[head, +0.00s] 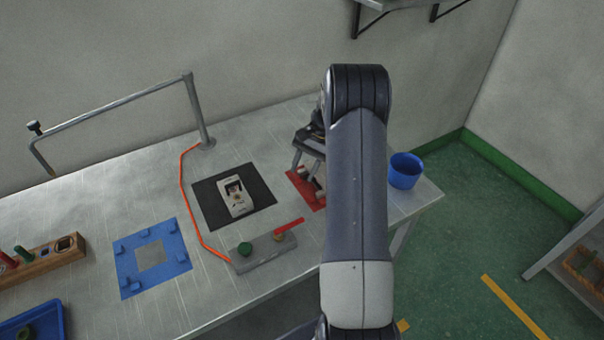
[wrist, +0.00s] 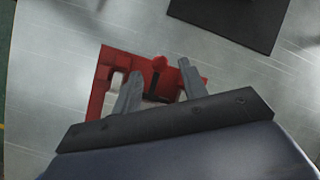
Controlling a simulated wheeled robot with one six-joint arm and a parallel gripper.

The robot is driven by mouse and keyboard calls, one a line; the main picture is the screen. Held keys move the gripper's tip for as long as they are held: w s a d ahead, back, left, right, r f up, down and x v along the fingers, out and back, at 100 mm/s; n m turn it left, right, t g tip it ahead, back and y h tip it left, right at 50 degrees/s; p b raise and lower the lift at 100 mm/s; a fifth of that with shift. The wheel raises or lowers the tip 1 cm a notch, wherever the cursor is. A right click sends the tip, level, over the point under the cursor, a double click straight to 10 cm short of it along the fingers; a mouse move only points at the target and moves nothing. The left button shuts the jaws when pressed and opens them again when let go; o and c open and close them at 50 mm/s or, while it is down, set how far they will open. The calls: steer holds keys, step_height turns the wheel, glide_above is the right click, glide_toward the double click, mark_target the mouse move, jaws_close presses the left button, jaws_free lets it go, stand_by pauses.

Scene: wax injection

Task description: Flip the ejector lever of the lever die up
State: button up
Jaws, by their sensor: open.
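The lever die sits on a red plate (wrist: 103,68), under my gripper in the wrist view; pale blocks show beside and between the fingers. Its ejector lever (wrist: 160,63) has a round red knob on a dark stem, seen between the two fingertips. Whether the lever lies flat or is raised I cannot tell from this angle. My gripper (wrist: 159,67) is open, its grey fingers on either side of the knob, with no clear contact. In the head view my gripper (head: 306,167) is over the red plate (head: 301,186), and my arm hides much of the die.
A black mat (head: 258,184) with a whitish device (head: 236,199) lies left of the die. A grey button box (head: 264,252) with a red bar is in front. A blue cup (head: 405,170) stands right, near the table edge. An orange hose (head: 184,193) and bent metal rail (head: 120,99) are further left.

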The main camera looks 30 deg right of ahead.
steer(key=b+v, duration=0.1)
steer(key=v, duration=0.8)
steer(key=shift+f, duration=0.15)
steer(key=p+x, duration=0.1)
steer(key=x, duration=0.9)
steer(key=shift+a+f+p, duration=0.1)
steer(key=shift+a+p, duration=0.1)
steer(key=shift+p, duration=0.2)
steer(key=shift+a+f+h, duration=0.15)
steer(key=shift+f+h, duration=0.1)
steer(key=shift+h, duration=0.15)
